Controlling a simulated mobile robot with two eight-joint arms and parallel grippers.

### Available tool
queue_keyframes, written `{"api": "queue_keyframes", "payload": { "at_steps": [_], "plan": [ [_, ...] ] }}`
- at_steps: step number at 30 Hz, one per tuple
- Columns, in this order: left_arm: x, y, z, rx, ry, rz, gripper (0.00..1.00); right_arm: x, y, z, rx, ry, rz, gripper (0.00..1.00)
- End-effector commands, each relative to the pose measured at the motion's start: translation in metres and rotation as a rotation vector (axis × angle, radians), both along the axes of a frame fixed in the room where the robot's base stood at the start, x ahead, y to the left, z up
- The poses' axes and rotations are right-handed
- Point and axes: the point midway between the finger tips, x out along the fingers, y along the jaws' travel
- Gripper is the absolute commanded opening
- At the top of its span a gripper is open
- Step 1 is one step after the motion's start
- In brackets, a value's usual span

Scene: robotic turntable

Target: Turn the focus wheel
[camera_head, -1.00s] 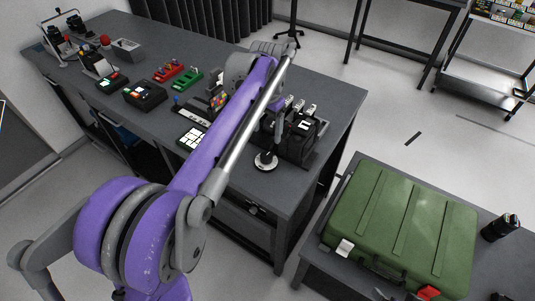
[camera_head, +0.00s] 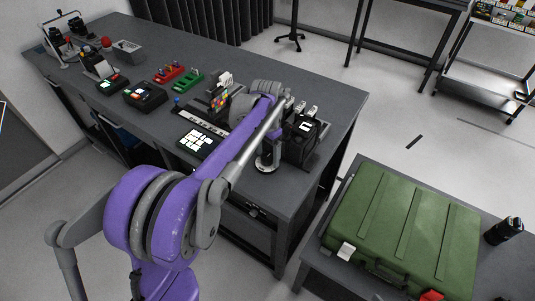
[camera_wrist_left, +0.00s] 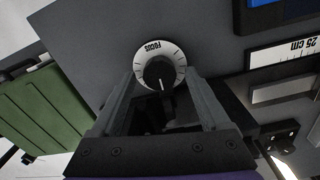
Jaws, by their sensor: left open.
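The focus wheel (camera_wrist_left: 160,72) is a black knob with a white pointer line on a round white dial marked FOCUS, seen in the left wrist view. In the head view its dial (camera_head: 266,167) shows near the bench's front right, partly hidden by my arm. My left gripper (camera_wrist_left: 162,85) is open, with one finger on each side of the knob in the left wrist view. I cannot tell whether the fingers touch the knob. In the head view the gripper is mostly hidden by its own wrist. My right gripper is not in view.
A black device (camera_head: 302,140) stands on the bench just right of the wheel. A white-tile panel (camera_head: 197,143) and a ruler strip (camera_head: 203,122) lie to its left. A green case (camera_head: 400,225) sits on a lower table at right. The bench's front edge is close to the wheel.

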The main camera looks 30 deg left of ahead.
Motion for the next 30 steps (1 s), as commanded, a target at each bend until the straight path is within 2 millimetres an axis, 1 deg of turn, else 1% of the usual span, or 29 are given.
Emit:
{"api": "queue_keyframes", "payload": {
  "at_steps": [7,8,9,14,18,20,21,30],
  "plan": [
    [0.0000,0.0000,-0.0009,0.000,0.000,0.000,0.79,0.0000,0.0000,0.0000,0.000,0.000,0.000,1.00],
    [0.0000,0.0000,-0.0009,0.000,0.000,0.000,0.76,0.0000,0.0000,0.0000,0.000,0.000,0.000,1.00],
    [0.0000,0.0000,-0.0009,0.000,0.000,0.000,0.69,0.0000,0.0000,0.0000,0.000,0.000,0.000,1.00],
    [0.0000,0.0000,-0.0007,0.000,0.000,0.000,0.40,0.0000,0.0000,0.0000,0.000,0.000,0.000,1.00],
    [-0.0001,0.0000,-0.0007,0.000,0.000,0.000,0.14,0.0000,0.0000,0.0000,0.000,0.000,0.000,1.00],
    [-0.0001,0.0000,-0.0006,0.000,0.000,0.001,0.04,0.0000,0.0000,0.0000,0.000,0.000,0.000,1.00],
    [-0.0001,0.0000,-0.0006,0.000,0.000,0.001,0.00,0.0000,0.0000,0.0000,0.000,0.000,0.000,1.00],
    [-0.0001,0.0001,-0.0005,0.000,0.000,0.040,0.00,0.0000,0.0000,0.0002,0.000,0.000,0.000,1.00]
  ]
}}
